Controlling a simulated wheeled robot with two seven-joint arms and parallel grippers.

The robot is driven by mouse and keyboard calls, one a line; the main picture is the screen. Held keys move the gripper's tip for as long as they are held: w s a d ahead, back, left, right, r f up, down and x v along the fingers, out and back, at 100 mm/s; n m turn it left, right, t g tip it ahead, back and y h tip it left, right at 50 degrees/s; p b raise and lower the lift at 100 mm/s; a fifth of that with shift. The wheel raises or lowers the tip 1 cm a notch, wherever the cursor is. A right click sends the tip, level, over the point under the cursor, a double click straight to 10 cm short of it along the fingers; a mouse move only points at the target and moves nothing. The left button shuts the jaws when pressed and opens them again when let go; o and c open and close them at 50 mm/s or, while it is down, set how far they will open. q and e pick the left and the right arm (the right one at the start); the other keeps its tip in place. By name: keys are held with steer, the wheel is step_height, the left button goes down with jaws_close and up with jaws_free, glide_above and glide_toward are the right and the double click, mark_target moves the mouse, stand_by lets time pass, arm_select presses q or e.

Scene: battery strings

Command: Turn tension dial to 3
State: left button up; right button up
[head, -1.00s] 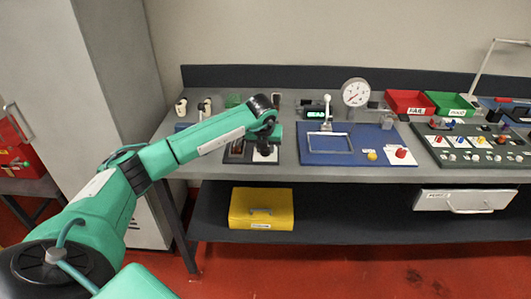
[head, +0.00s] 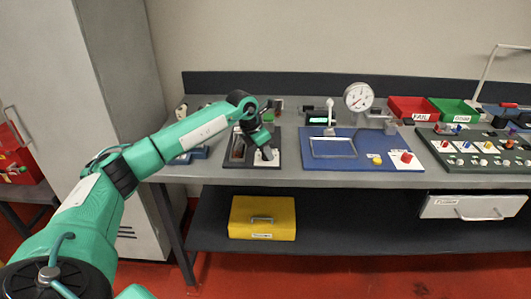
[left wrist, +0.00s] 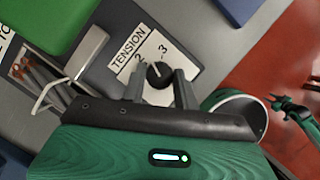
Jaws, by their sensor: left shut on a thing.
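The tension dial (left wrist: 158,75) is a small black knob with a white pointer mark. It sits on a white label card (left wrist: 140,50) reading TENSION, with 2 and 3 visible. The pointer faces up the picture, roughly between the 2 and the 3; its exact setting is hard to tell. My left gripper (left wrist: 160,82) is shut on the knob, one grey finger on each side. In the head view my left gripper (head: 266,152) is over the dark panel (head: 236,163) and hides the dial. My right gripper is not in view.
In the left wrist view, a metal bar (left wrist: 87,50), a green block (left wrist: 42,25) and a tray of thin parts (left wrist: 32,75) lie beside the dial. A blue board with a frame (head: 333,148) and a gauge (head: 358,97) stand to the right on the bench (head: 205,171).

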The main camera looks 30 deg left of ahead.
arm_select(q)
steer(key=shift+a+m+g+h, duration=0.1)
steer(key=shift+m+g+h, duration=0.25)
steer(key=shift+m, duration=1.15)
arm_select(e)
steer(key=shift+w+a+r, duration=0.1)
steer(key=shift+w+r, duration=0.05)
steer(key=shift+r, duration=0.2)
arm_select(q)
steer(key=o, duration=1)
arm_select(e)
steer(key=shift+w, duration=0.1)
arm_select(q)
steer(key=shift+r, duration=0.1)
steer(key=shift+a+r, duration=0.15)
steer(key=shift+r, duration=0.15)
steer(key=b+v, duration=0.1)
steer(key=v, duration=1.2)
steer(key=shift+a, duration=0.1)
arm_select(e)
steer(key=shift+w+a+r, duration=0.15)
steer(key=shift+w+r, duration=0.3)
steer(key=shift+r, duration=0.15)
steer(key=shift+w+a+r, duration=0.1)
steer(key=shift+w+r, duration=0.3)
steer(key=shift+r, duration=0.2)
arm_select(q)
steer(key=shift+f, duration=0.1)
